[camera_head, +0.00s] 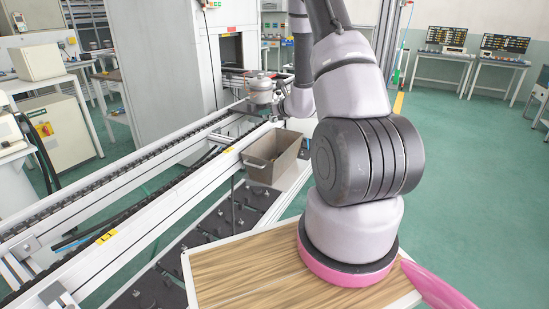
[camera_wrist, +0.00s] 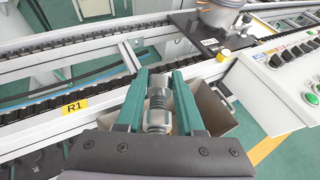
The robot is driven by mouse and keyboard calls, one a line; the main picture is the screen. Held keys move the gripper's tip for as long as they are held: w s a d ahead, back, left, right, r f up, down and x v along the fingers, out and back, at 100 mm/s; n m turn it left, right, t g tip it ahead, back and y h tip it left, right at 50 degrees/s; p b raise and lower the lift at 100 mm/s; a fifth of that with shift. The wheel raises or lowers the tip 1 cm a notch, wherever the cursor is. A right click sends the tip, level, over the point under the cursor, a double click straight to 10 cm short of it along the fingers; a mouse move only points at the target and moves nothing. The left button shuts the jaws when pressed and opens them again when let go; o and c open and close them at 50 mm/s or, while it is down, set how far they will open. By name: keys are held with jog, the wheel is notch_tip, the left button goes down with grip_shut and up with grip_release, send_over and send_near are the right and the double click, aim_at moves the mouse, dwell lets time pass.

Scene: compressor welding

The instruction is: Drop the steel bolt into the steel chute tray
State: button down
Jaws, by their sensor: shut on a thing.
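My gripper (camera_wrist: 160,76) shows in the wrist view, its two green fingers shut on the steel bolt (camera_wrist: 157,97). The bolt is grey and ribbed and sits between the fingers. The steel chute tray, a grey-brown open bin, stands beside the conveyor in the head view (camera_head: 267,173). In the wrist view part of the tray (camera_wrist: 221,112) shows beyond and below the fingers, with the rest hidden by my gripper. The bolt appears above the tray, but its exact height is unclear. The fingers cannot be made out clearly in the head view.
A conveyor (camera_head: 150,184) runs along the tray's left side. A round metal compressor (camera_head: 262,88) stands on it behind the tray; it shows at the top of the wrist view (camera_wrist: 220,14). A button panel (camera_wrist: 290,75) is at the right. A wooden-topped surface (camera_head: 240,270) is in front.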

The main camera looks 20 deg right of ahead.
jog(key=w+d+f, duration=0.2)
jog(key=d+f, duration=0.3)
jog(key=f, duration=0.2)
jog(key=shift+m+h, duration=0.3)
jog(key=shift+m, duration=0.1)
jog(key=shift+c, duration=2.2)
grip_release()
jog(key=v, duration=1)
jog(key=shift+s, duration=0.35)
